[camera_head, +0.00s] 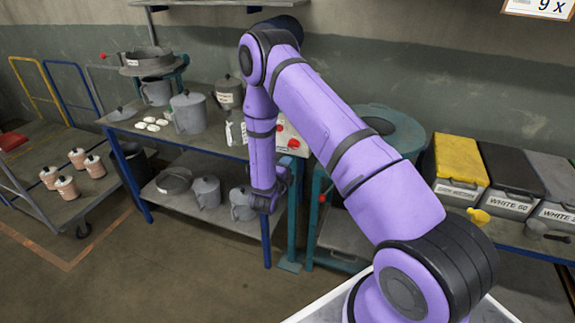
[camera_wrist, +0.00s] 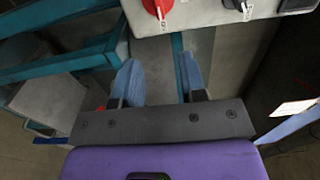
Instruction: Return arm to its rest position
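My purple arm reaches from the lower right of the head view up and over, with its forearm hanging down in front of the workbench. My gripper (camera_wrist: 160,82) shows in the wrist view with its two blue fingers spread apart and nothing between them. In the head view the gripper end is low at the bench's right end, and its fingers cannot be made out there. In the wrist view the fingers point toward teal frame bars (camera_wrist: 60,62) and the light control box (camera_wrist: 215,12), apart from the box as far as I can tell.
The workbench (camera_head: 215,140) holds grey jugs (camera_head: 188,112), white discs and the control box (camera_head: 291,140); more vessels stand on its lower shelf. A cart (camera_head: 40,200) with several pinkish containers stands left. Bins (camera_head: 460,160) line the right. Floor at front left is clear.

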